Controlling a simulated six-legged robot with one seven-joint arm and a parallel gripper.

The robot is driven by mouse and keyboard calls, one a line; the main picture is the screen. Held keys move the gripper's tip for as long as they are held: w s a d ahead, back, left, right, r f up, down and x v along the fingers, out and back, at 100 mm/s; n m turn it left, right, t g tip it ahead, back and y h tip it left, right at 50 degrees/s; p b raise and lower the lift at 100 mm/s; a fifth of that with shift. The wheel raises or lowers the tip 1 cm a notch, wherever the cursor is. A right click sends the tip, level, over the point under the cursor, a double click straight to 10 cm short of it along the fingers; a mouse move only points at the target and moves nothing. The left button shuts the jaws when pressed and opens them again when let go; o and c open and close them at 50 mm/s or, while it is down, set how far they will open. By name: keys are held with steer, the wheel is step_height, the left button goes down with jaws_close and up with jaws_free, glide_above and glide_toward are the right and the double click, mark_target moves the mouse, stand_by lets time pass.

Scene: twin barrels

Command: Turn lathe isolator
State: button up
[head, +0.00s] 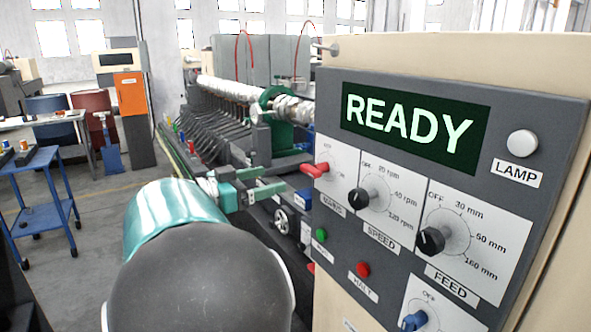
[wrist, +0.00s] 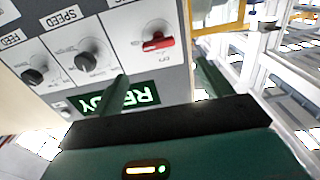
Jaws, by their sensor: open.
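A red rotary handle (head: 314,169) sits on a white plate at the upper left of the grey control panel (head: 400,85). Its plate is marked OFF at the top, and the label below is hard to read. In the wrist view, which is upside down, the red handle (wrist: 157,43) lies roughly level. My gripper (head: 272,181) is open and empty, left of the panel and slightly below the handle. In the wrist view, its fingers (wrist: 161,70) are spread wide, with the handle beyond the gap and apart from them.
The panel also has a black SPEED knob (head: 360,200), a black FEED knob (head: 432,240), a green button (head: 321,234), a red button (head: 363,269), a blue knob (head: 414,320) and a lit READY display (head: 410,122). A long machine (head: 245,115) stands behind my gripper. A blue trolley (head: 38,190) is far left.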

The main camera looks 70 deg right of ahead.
mark_target(306, 171)
steer(key=x, duration=1.2)
steer(key=shift+s, duration=0.2)
steer(key=c, duration=1)
